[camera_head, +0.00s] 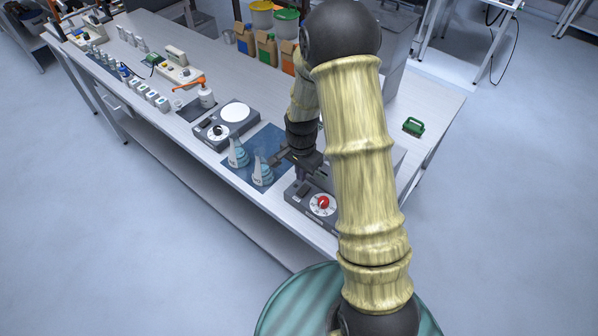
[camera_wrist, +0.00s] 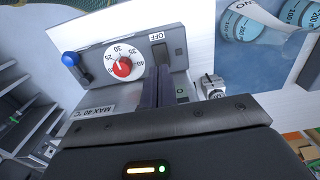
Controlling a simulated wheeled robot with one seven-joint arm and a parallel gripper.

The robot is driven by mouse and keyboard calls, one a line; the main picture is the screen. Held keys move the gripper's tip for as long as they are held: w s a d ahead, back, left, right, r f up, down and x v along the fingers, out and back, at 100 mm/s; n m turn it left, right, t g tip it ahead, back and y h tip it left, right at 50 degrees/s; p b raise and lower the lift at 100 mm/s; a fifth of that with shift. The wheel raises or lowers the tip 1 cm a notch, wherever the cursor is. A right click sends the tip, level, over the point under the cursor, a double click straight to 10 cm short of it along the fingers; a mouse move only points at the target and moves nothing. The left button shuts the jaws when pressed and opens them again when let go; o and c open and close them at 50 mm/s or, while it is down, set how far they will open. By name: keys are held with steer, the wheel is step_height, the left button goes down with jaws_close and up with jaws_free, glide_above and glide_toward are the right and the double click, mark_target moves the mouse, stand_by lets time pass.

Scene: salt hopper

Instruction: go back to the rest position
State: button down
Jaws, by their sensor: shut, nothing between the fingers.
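My gripper (camera_head: 301,178) is low over the bench, above a grey device (camera_head: 293,196) with a red dial (camera_head: 323,204). In the wrist view, my gripper's fingers (camera_wrist: 164,72) are together, with nothing visible between them. They overlap the device front (camera_wrist: 190,68) beside the switch marked OFF (camera_wrist: 158,37). I cannot tell whether they touch it. The numbered dial with its red centre (camera_wrist: 123,68) and a blue knob (camera_wrist: 70,59) are left of the fingers. My forearm hides part of the device in the head view.
Two flasks (camera_head: 238,153) (camera_head: 262,172) with blue contents stand on a blue mat (camera_head: 233,178) left of my gripper. A grey device with a round white plate (camera_head: 235,112) is beyond them. A green object (camera_head: 413,126) lies on the right. Open floor surrounds the bench.

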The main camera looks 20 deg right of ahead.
steer(key=shift+r, duration=0.1)
steer(key=s+r+n+t+b, duration=0.2)
steer(key=s+r+n+b, duration=0.1)
steer(key=s+r+n, duration=0.7)
steer(key=s+r, duration=0.1)
steer(key=s, duration=0.3)
steer(key=shift+s+r+n+t, duration=0.2)
steer(key=shift+r+n+t, duration=0.1)
steer(key=shift+r+n, duration=0.1)
stand_by(0.6)
